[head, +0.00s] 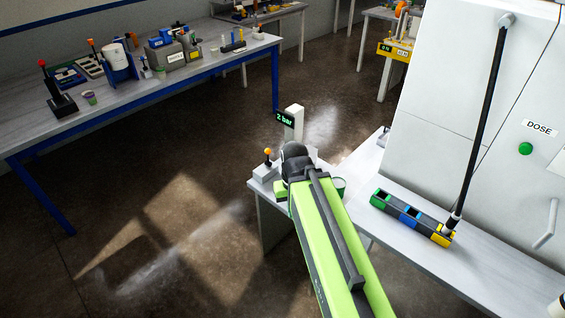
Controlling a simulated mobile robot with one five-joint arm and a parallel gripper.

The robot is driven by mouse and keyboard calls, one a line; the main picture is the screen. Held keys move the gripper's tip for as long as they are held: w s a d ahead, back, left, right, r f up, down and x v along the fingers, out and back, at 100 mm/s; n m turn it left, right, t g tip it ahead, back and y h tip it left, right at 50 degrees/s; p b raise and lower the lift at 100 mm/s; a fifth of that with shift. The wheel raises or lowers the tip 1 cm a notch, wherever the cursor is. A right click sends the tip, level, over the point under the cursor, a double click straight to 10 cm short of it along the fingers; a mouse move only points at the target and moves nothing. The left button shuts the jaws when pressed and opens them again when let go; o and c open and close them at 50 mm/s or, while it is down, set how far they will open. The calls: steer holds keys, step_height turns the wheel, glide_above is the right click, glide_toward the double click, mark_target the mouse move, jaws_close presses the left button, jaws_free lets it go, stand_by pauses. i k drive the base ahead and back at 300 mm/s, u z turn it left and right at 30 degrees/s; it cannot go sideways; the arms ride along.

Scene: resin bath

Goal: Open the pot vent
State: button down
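A low grey-white stand (262,205) carries a post with a green-lit "2 bar" display (286,119). A small lever with an orange ball knob (268,152) stands on a pale block at the left of this stand. I cannot tell whether this lever is the pot vent; no vent label is readable. My green arm reaches from the bottom of the head view up to the stand, with its black wrist just right of the lever. My gripper's fingers are hidden behind the wrist. The arm also hides much of the stand's top, and no pot shows clearly.
A white cabinet (450,90) with a green button under "DOSE" stands at the right. A bin strip (411,217) lies on its white bench. A blue-framed bench (140,110) with levers and boxes is at the upper left. The floor between is clear.

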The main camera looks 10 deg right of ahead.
mark_target(267, 151)
steer(key=u, duration=0.05)
steer(key=k, duration=0.35)
steer(key=z, duration=0.6)
steer(key=i, duration=1.2)
steer(key=u, duration=2.1)
steer(key=i, duration=0.5)
steer(key=z, duration=0.3)
